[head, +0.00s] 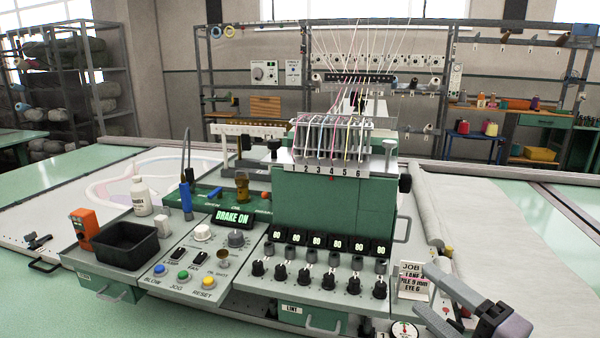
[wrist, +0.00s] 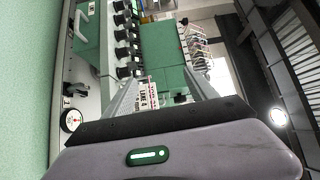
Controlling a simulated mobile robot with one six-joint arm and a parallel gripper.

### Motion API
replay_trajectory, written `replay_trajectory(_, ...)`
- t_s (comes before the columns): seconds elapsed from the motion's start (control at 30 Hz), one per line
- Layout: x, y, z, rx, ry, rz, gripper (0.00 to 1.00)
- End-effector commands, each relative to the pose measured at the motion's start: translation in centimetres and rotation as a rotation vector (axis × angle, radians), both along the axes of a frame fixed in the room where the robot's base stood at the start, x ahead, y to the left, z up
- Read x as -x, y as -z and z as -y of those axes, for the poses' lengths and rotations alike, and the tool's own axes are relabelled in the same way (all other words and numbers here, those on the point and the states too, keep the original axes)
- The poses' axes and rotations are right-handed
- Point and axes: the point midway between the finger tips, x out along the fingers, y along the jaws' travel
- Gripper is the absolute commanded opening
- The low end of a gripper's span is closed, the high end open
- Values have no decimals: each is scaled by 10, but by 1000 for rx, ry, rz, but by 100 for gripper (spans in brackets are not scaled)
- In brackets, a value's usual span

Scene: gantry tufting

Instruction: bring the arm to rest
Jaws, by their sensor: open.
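My gripper (head: 424,289) is at the lower right of the head view, in front of the machine's right front corner. Its two pale grey fingers are spread apart with nothing between them. In the wrist view my gripper (wrist: 162,76) is also open, and the picture is turned on its side. The white job card (head: 413,281) stands just behind the fingers in the head view. It also shows between the fingers in the wrist view (wrist: 148,98); I cannot tell the exact gap.
The green tufting machine (head: 330,208) has a row of black knobs (head: 305,276) and a lit "BRAKE ON" display (head: 234,218). A black tray (head: 125,245) is at left. A round dial (head: 404,330) lies near my gripper.

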Motion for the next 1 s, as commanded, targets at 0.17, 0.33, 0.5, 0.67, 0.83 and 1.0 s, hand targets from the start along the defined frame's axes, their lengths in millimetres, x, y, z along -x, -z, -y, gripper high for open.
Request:
replay_trajectory(0.17,23,18,-80,71,-253,-175,66)
replay_trajectory(0.33,91,63,-158,333,-533,-492,66)
replay_trajectory(0.5,150,97,-142,897,-465,-709,66)
replay_trajectory(0.67,143,79,-119,1078,-299,-636,66)
replay_trajectory(0.83,141,76,-117,1088,-277,-631,66)
replay_trajectory(1.0,141,77,-117,1087,-278,-633,66)
